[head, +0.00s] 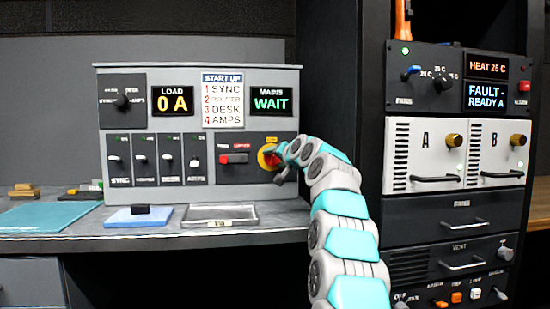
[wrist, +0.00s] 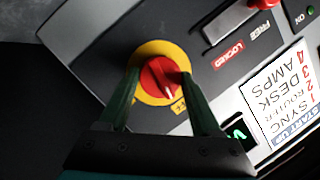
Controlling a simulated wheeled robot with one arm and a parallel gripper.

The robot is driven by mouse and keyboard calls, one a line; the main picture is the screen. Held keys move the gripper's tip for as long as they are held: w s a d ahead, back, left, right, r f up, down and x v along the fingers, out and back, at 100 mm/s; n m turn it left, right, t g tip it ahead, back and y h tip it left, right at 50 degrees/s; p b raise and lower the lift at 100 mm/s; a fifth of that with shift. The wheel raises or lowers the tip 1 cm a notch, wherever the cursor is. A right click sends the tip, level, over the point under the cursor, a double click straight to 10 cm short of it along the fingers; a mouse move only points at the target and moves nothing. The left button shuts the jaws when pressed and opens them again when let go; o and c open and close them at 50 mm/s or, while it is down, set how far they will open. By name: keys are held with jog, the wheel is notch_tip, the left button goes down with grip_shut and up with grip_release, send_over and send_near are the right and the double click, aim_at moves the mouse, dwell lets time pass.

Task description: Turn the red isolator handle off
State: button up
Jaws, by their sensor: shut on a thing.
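The red isolator handle (head: 271,157) sits on a round yellow plate at the lower right of the grey panel (head: 240,190). In the wrist view the red handle (wrist: 163,75) is in the middle of the yellow plate (wrist: 148,52), with a white mark pointing down towards the "OFF"-side lettering, which is too small to read surely. My gripper (wrist: 158,74) has one dark green finger on each side of the handle and is shut on it. In the head view my gripper (head: 281,153) reaches the panel from the right and partly hides the handle.
A red slider (head: 234,158) left of the handle has "LOCKED" and "FREE" labels. Displays read "LOAD 0 A" (head: 173,101) and "MAINS WAIT" (head: 270,101). Several switches line the panel's left. A shallow tray (head: 220,222) and blue pad (head: 120,219) lie below. A rack (head: 455,145) stands at right.

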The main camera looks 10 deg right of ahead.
jog(key=shift+f+n, duration=0.1)
jog(key=shift+n, duration=0.7)
jog(key=shift+g+h, duration=0.3)
jog(key=o, duration=1.4)
jog(key=shift+c, duration=0.2)
